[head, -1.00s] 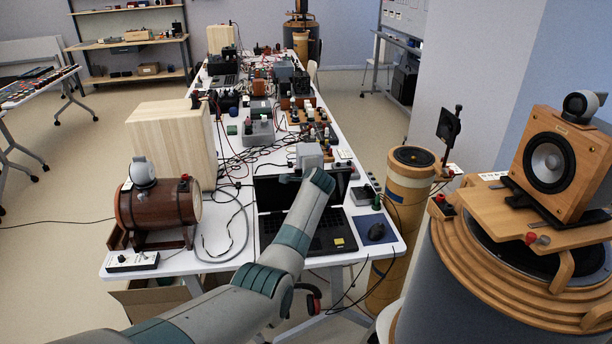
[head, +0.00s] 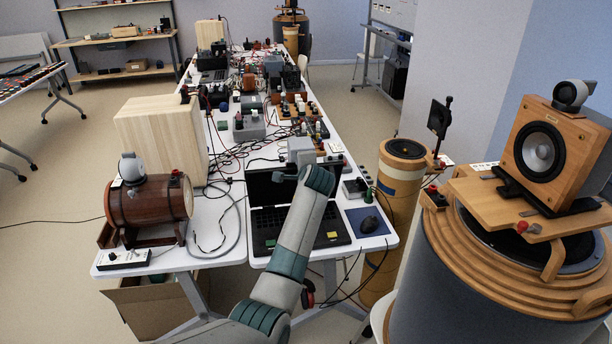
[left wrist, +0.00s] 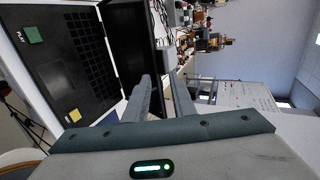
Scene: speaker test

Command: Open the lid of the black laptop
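The black laptop stands open on the near end of the white table, its keyboard base (head: 265,236) flat and its lid (head: 262,188) raised steeply. A green and a yellow sticker show on the base. In the left wrist view the base (left wrist: 50,85) is at left and the dark lid (left wrist: 122,45) rises beside it. My left gripper (left wrist: 163,98) is open, with nothing between its fingers. One finger is close to the lid; I cannot tell if they touch. My right gripper is not in view.
A wooden barrel (head: 150,212) and a pale wooden box (head: 160,140) stand left of the laptop. Cables and devices crowd the table behind. A large speaker (head: 543,148) stands at right.

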